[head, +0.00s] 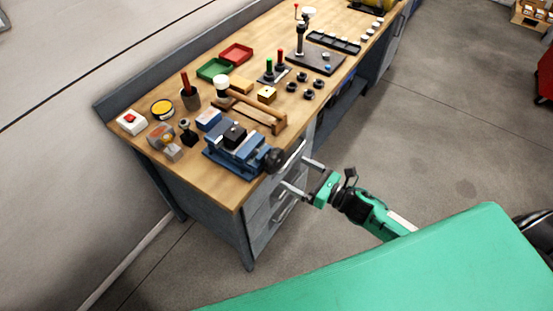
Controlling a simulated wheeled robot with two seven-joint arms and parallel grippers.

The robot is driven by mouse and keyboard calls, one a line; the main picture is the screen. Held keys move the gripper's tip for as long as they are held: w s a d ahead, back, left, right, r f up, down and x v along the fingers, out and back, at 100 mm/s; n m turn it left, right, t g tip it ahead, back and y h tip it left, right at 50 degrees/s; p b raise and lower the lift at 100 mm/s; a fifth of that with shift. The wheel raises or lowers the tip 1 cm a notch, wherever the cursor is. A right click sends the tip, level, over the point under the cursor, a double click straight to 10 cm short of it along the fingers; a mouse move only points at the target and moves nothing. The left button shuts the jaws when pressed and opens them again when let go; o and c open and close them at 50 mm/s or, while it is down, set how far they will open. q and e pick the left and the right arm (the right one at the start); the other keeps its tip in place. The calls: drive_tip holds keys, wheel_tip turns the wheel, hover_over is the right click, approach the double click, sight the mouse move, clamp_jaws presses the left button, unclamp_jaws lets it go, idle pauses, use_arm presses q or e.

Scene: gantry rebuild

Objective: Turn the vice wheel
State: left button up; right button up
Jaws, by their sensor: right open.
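The blue vice (234,154) sits at the near front edge of the wooden workbench, with a dark block between its jaws. Its black wheel (274,160) sticks out past the bench's front edge. My right gripper (300,174) is to the right of the wheel and slightly lower in the picture, in front of the drawers. Its two fingers are spread apart and point toward the bench. It is open and empty, and a small gap shows between it and the wheel. My left gripper is out of view.
Drawers with bar handles (284,213) lie under the bench edge close to my gripper. The floor (440,110) to the right is clear.

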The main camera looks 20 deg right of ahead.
sight(278, 163)
drive_tip(key=p+x, duration=0.2)
drive_tip(key=x, duration=0.4)
drive_tip(key=shift+w+a+r, duration=0.1)
drive_tip(key=shift+w+a, duration=0.05)
drive_tip(key=shift+w, duration=0.1)
drive_tip(key=shift+w+a+p, duration=0.4)
drive_tip(key=shift+w+a, duration=0.05)
drive_tip(key=shift+w, duration=0.1)
drive_tip(key=c, duration=1)
